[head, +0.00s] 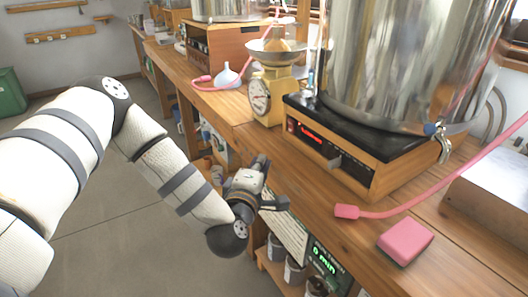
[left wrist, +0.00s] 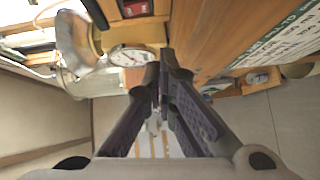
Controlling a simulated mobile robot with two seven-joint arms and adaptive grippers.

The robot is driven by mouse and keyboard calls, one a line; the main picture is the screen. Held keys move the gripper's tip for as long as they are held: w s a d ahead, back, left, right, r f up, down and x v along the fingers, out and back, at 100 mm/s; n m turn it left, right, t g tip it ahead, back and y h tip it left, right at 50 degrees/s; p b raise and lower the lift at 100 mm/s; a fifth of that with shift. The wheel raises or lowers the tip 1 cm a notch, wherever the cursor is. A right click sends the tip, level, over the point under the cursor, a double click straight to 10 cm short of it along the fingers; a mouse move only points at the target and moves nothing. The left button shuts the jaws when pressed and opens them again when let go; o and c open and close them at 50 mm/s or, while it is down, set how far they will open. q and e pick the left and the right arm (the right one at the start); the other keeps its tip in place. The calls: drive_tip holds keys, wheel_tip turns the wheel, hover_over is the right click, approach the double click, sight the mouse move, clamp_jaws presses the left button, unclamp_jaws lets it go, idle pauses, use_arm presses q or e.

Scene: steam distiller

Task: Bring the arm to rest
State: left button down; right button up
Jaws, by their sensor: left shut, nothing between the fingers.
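My left arm comes in from the left in the head view. Its gripper (head: 262,180) is at the front edge of the wooden workbench (head: 235,108), in front of the yellow scale. In the left wrist view the gripper's two dark fingers (left wrist: 165,75) come together at their tips. The gripper is shut with nothing between the fingers. My right gripper is in neither view.
A yellow dial scale (head: 268,95) stands on the bench. Right of it a large metal vessel (head: 395,60) stands on a heater (head: 335,140).

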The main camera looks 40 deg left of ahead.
use_arm(q)
drive_tip(key=shift+d+f, duration=0.1)
idle(0.4)
drive_tip(key=s+d+f+m+g+h+p, duration=0.2)
drive_tip(key=s+d+f+m+g+h, duration=0.2)
drive_tip(key=s+d+f+m, duration=0.35)
drive_tip(key=s+d+f+m+g+h+p, duration=0.1)
drive_tip(key=s+d+f+m+g+h, duration=0.35)
drive_tip(key=s+d+f, duration=0.4)
drive_tip(key=s+a+m+g, duration=0.2)
drive_tip(key=s+m+g, duration=0.1)
drive_tip(key=s, duration=0.6)
drive_tip(key=s+a+f+m+g+y+p, duration=0.1)
drive_tip(key=s+a+m+g, duration=0.1)
drive_tip(key=s, duration=0.8)
drive_tip(key=s+a+m+g+y+p, duration=0.1)
drive_tip(key=s+m+g, duration=0.3)
drive_tip(key=s, duration=0.5)
drive_tip(key=shift+s+a+f+g, duration=0.25)
drive_tip(key=shift+s+a+g, duration=0.15)
drive_tip(key=shift+a, duration=0.1)
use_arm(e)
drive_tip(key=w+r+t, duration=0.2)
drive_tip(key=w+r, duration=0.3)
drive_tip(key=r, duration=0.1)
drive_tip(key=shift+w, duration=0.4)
